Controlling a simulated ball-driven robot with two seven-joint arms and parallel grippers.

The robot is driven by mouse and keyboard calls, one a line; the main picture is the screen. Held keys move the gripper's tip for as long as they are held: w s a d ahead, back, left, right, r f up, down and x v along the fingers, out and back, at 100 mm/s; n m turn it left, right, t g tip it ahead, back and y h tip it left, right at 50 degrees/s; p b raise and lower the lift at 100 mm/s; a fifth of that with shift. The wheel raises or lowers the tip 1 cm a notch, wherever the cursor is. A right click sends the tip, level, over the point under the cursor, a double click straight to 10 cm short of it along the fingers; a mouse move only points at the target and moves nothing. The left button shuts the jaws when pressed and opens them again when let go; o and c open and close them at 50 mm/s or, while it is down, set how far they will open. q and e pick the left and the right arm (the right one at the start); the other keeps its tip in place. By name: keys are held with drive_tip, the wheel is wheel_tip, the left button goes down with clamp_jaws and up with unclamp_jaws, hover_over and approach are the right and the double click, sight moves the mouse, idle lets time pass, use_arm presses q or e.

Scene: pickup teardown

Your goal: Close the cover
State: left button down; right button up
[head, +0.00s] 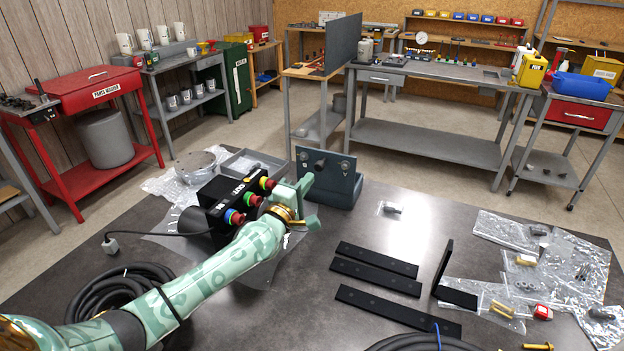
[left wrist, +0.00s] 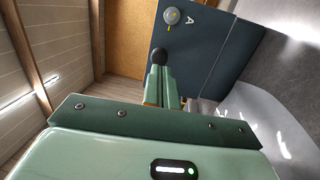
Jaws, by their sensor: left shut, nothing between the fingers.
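No part is plainly marked as a cover. A slate-blue panel unit (head: 342,184) with round knobs stands upright on the dark table; its face shows in the left wrist view (left wrist: 207,50) with a grey knob and the letter A. My left gripper (head: 304,187) is shut and empty in front of its left side. In the left wrist view my shut fingers (left wrist: 164,84) point at a black round knob (left wrist: 159,56); I cannot tell if they touch. A black control box (head: 222,190) with coloured buttons sits left of the gripper, partly behind my arm. My right gripper is not in view.
Black flat bars (head: 375,272) and an upright black bracket (head: 446,270) lie to the right. Clear bags (head: 555,258) with small parts are at the far right. A coiled black cable (head: 118,292) lies at left. The table middle is mostly free.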

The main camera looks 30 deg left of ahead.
use_arm(q)
drive_tip(key=shift+w+r, duration=0.15)
drive_tip(key=shift+w, duration=1.25)
